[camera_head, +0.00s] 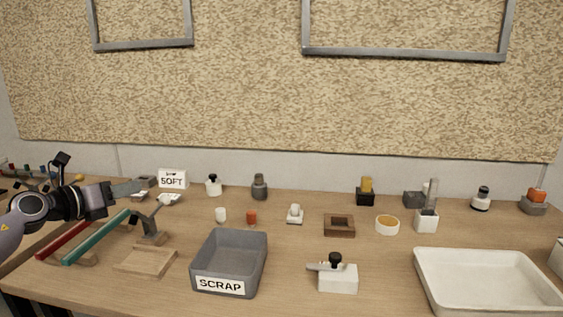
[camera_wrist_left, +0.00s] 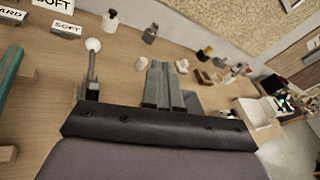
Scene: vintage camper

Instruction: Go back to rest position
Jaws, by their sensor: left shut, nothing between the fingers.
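My left gripper (camera_head: 128,187) comes in from the left, above the left part of the wooden table (camera_head: 300,272). Its fingers point right and are shut with nothing between them. In the left wrist view the closed fingers (camera_wrist_left: 164,88) reach out over the table, with no object held. The gripper is above and behind the red bar (camera_head: 63,240) and the teal bar (camera_head: 97,238). My right gripper is not in view.
A grey SCRAP bin (camera_head: 258,262) stands at front centre, a white tray (camera_head: 432,283) at front right. A white block with a black knob (camera_head: 338,279) lies between them. Several small bottles and blocks line the back, near a SOFT sign (camera_head: 172,179). Bare wood shows between them.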

